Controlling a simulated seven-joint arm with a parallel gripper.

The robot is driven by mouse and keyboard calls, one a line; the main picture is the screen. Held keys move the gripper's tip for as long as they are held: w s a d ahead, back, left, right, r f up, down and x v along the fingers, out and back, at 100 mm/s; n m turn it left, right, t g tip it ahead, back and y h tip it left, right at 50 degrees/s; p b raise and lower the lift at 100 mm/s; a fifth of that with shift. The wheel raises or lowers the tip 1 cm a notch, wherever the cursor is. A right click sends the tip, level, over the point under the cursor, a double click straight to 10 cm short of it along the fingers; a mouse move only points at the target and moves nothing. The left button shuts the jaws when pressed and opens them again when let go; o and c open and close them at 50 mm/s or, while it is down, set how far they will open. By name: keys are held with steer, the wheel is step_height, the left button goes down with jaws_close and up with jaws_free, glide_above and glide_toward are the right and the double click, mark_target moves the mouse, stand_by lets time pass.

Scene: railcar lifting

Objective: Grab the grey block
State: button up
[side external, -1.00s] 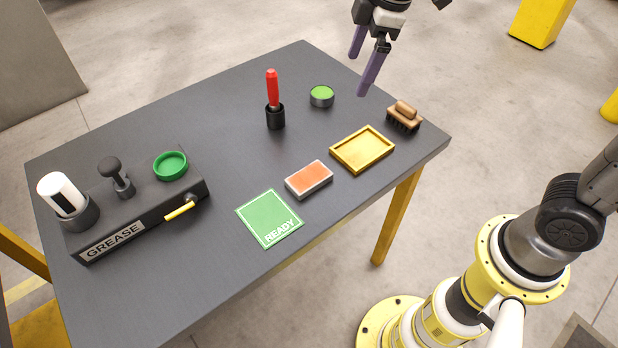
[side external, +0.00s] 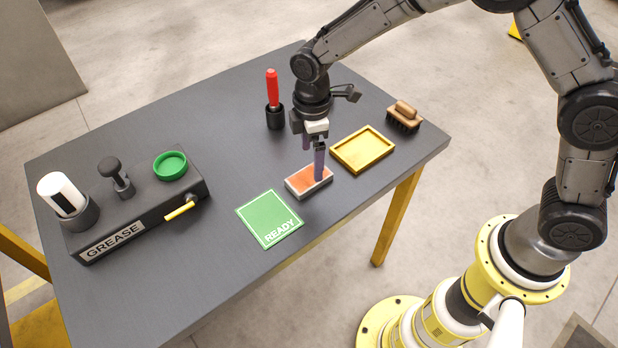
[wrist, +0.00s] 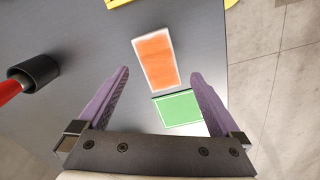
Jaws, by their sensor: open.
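The block (side external: 301,182) has light grey sides and an orange top. It lies flat on the dark table between the green READY mat (side external: 268,220) and the yellow tray (side external: 375,147). My gripper (side external: 313,165) points down over the block, its purple fingers apart and empty. In the side view one finger covers part of the block's right end. In the wrist view the block (wrist: 156,58) lies ahead between the lines of the two fingertips (wrist: 160,74). I cannot tell whether a finger touches it.
A red-handled tool (side external: 272,88) stands in a black holder behind. A brush (side external: 405,115) sits at the table's right corner. The GREASE box (side external: 140,215) with a white cylinder, black knob and green ring is at left. The table's front left is clear.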

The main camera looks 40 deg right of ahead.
mark_target(309, 176)
steer(key=shift+w+a+f, duration=0.1)
steer(key=shift+a+f, duration=0.05)
steer(key=shift+f, duration=1.3)
steer(key=shift+w+a+f, duration=0.1)
steer(key=shift+f, duration=1.35)
steer(key=c, duration=1.5)
jaws_close()
steer(key=shift+r, duration=0.15)
